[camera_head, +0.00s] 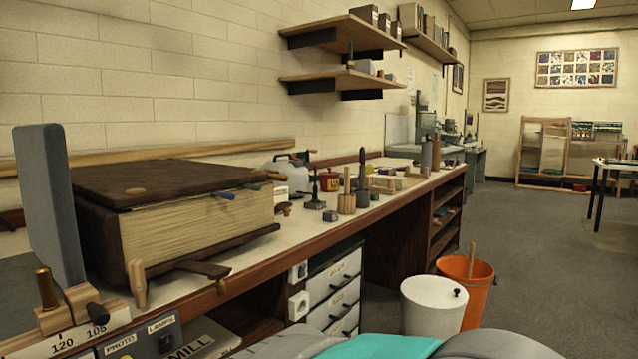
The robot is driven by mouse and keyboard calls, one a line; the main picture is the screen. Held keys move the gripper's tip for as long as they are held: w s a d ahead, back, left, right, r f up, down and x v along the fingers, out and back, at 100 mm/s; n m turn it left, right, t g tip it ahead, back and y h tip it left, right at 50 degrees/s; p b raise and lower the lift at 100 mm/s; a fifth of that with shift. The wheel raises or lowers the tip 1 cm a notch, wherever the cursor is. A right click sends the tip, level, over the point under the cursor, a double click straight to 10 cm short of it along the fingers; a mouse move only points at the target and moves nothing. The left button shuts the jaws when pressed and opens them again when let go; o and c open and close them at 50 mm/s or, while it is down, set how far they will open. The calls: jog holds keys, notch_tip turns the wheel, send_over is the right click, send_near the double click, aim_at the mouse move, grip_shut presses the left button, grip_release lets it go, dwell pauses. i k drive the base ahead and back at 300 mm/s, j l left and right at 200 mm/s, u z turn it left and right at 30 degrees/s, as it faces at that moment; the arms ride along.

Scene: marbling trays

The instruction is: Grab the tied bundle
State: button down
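I cannot make out a tied bundle for certain. The largest bound thing is a thick block of cream sheets (200,228) between dark brown covers (170,180), lying on the workbench (245,262) at the left. No tie around it shows clearly. Several small upright wooden and dark tools (347,196) stand farther along the bench, too small to tell if any are tied together. My gripper is not in view.
A grey upright plate (50,205) stands at the near left. A white bin (432,308) and an orange bucket (466,285) with a stick stand on the floor beside the bench. Shelves (345,80) hang above. The floor (540,270) to the right is clear.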

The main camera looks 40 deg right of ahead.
aim_at(400, 183)
jog(key=z, duration=1.75)
jog(key=u, duration=0.45)
jog(key=i+l+u, duration=0.15)
jog(key=u, duration=0.15)
jog(key=i+l+u, duration=0.25)
jog(key=l, duration=0.15)
jog(key=l+u, duration=0.55)
jog(key=i+l, duration=0.05)
jog(key=l, duration=0.05)
